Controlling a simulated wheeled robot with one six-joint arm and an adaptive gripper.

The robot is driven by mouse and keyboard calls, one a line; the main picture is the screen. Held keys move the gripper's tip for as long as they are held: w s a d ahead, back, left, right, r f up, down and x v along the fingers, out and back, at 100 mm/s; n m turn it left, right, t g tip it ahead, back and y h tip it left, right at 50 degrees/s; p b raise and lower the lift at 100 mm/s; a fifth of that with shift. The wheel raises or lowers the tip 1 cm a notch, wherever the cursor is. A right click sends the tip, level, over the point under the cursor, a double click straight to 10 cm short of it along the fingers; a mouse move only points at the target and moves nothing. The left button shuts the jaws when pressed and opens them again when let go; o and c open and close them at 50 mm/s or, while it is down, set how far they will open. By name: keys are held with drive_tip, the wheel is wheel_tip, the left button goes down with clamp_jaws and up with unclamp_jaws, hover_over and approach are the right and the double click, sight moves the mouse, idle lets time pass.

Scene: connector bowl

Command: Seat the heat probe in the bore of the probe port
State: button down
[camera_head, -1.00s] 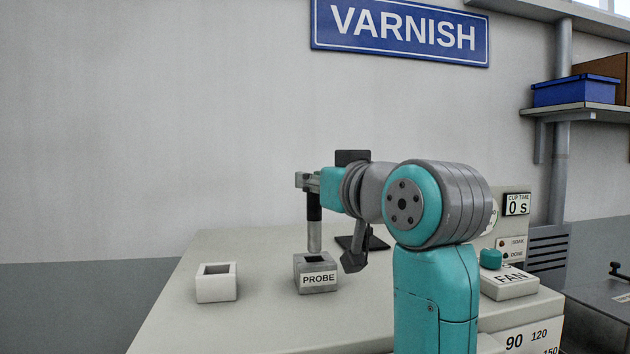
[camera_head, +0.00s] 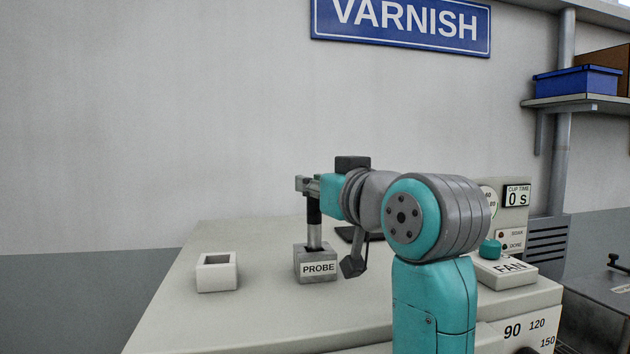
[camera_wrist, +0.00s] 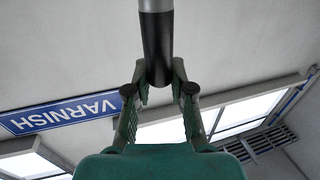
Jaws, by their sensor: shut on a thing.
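The heat probe (camera_head: 314,233) is an upright rod with a black grip section and a silver lower shaft. My gripper (camera_head: 306,184) is shut on its upper, dark part. In the wrist view my gripper's fingers (camera_wrist: 159,84) close on the dark section of the probe (camera_wrist: 157,40). The probe port (camera_head: 316,269) is a grey block labelled PROBE on the bench top. The probe's lower end meets the block's top opening and its tip is hidden there. How deep it sits in the bore cannot be told.
A white square holder (camera_head: 216,273) with an open top stands left of the port. A FAN box (camera_head: 506,273) and a gauge panel with a CUP TIME display (camera_head: 517,195) stand at the right. The bench top (camera_head: 250,320) is clear in front of the port.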

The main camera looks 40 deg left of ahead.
sight(316, 206)
drive_tip(key=shift+f, duration=1.7)
drive_tip(key=c, duration=0.9)
unclamp_jaws()
drive_tip(key=shift+c, duration=0.2)
drive_tip(key=shift+d, duration=0.15)
drive_tip(key=v, duration=1.1)
drive_tip(key=shift+s+d, duration=0.3)
